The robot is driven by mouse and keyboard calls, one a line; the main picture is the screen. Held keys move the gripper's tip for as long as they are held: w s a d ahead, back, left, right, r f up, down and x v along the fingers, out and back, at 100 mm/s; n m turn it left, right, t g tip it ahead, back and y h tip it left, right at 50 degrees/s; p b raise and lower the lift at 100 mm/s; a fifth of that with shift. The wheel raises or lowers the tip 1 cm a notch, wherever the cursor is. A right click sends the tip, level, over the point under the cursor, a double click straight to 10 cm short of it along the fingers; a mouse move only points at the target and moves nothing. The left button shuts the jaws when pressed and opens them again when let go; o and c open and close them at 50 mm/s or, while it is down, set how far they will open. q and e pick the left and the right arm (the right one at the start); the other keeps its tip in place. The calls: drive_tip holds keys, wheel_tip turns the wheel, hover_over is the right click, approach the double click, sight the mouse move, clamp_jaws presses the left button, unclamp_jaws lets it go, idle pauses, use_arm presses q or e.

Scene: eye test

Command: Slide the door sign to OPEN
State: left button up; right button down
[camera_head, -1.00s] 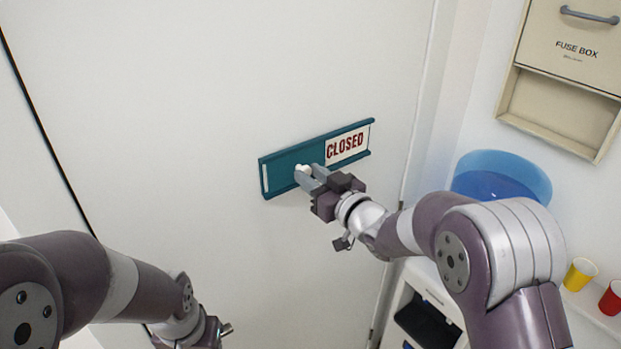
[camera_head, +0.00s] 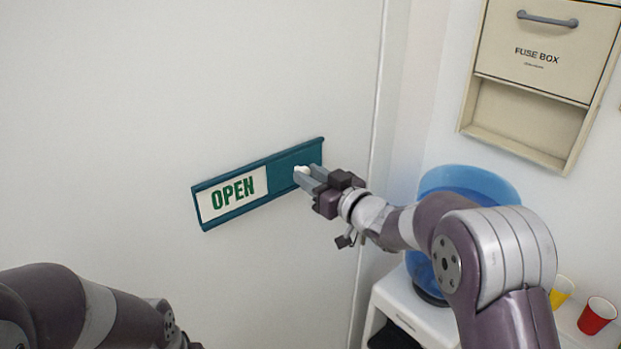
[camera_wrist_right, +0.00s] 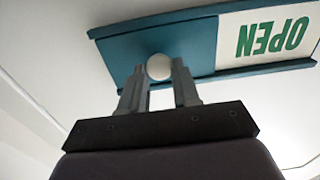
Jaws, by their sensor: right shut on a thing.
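The door sign (camera_head: 285,172) is a teal rail frame on the white door, tilted up to the right. Its left part shows the word OPEN (camera_head: 234,194) in green on white; a teal slider covers the right part. A white knob (camera_head: 302,170) stands out from the slider. My right gripper (camera_head: 306,178) is shut on the knob. The right wrist view shows the knob (camera_wrist_right: 159,67) between the two fingertips, with OPEN upside down beside it. My left arm is at the lower left; its gripper is out of the picture.
A beige fuse box (camera_head: 545,60) hangs on the wall at the upper right. A blue round container (camera_head: 470,180) stands on a white cabinet (camera_head: 415,318) behind my right arm. A yellow cup (camera_head: 561,291) and a red cup (camera_head: 597,316) are at the lower right.

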drive_tip(key=c, duration=1.1)
unclamp_jaws()
drive_tip(key=shift+r, duration=0.15)
drive_tip(key=shift+o, duration=1.3)
drive_tip(key=shift+w, duration=0.1)
drive_tip(key=shift+w+d, duration=0.15)
drive_tip(key=shift+s+d+f+b, duration=0.25)
drive_tip(key=shift+s+b, duration=0.05)
drive_tip(key=b+v, duration=0.4)
drive_tip(key=v, duration=0.8)
drive_tip(key=shift+b, duration=0.35)
